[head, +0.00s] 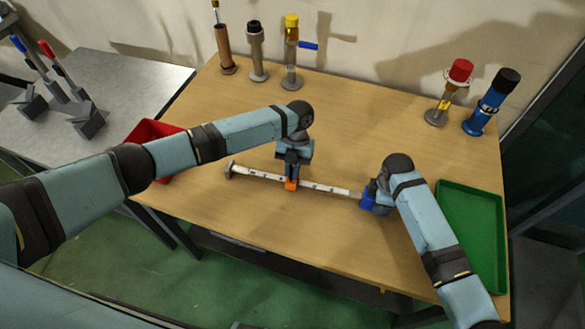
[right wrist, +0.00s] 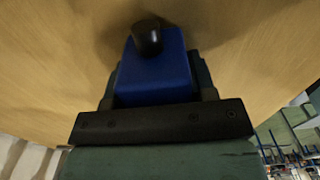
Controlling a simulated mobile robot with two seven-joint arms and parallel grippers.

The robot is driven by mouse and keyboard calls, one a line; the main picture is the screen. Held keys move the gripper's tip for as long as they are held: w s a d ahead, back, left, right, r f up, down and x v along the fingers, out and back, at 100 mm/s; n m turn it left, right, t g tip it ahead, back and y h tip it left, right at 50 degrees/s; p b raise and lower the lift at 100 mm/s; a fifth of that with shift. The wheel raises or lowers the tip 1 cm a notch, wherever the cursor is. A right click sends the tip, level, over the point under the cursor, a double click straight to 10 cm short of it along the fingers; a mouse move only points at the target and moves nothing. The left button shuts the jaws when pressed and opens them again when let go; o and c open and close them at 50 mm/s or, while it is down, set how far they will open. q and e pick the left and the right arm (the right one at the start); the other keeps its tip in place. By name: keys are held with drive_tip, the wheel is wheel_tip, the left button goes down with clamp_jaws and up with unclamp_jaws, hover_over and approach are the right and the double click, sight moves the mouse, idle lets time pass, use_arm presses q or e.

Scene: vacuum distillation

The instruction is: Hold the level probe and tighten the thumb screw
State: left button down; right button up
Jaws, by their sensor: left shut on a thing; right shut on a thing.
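The level probe (head: 325,188) is a long pale rod with dark marks, lying nearly level across the middle of the table in the head view. A grey flange (head: 230,170) is at its left end. My left gripper (head: 291,184) comes down from above and is shut on the rod left of its middle, with orange at the contact. My right gripper (head: 368,198) is at the rod's right end, with blue at its tips. In the right wrist view, a black round knob, seemingly the thumb screw (right wrist: 147,37), sits at the blue tip. The fingers' far side is hidden.
A green tray (head: 470,215) lies at the right and a red bin (head: 150,132) at the left edge. Several upright instruments, including a yellow-capped one (head: 291,50) and a blue one (head: 490,103), stand along the back. The table (head: 360,115) is clear between.

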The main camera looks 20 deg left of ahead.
idle(0.4)
use_arm(q)
drive_tip(key=c, duration=1.2)
unclamp_jaws()
drive_tip(key=shift+r, duration=0.1)
drive_tip(key=v, duration=1.2)
